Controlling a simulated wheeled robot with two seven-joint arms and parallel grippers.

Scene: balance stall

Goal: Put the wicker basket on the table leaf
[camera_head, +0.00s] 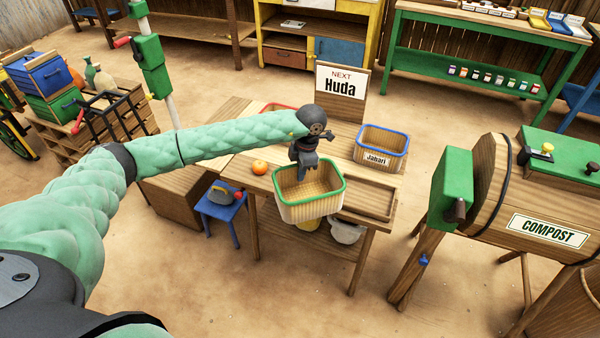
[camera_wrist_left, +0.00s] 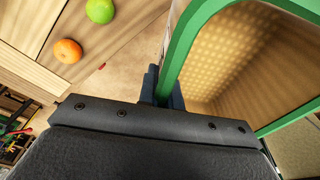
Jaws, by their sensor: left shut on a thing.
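The wicker basket (camera_head: 310,211), pale with a green rim, hangs from my left gripper (camera_head: 304,172). The gripper is shut on its far rim in the head view. The basket looks empty and overlaps the table's front edge; its height above the top is hard to judge. The left wrist view shows the fingers (camera_wrist_left: 166,88) around the green rim, with the basket's inside (camera_wrist_left: 245,60) to the right. The wooden table (camera_head: 268,178) is under and behind it. Planks at its left end (camera_head: 232,112) look like the leaf, partly behind my arm. My right gripper is out of view.
An orange (camera_head: 260,167) lies on the table left of the basket. A green fruit (camera_wrist_left: 100,10) shows in the wrist view. A blue-rimmed basket (camera_head: 380,149) labelled Jabari stands behind right. A "Huda" sign (camera_head: 341,92) stands at the back. A compost barrel (camera_head: 540,200) is at right.

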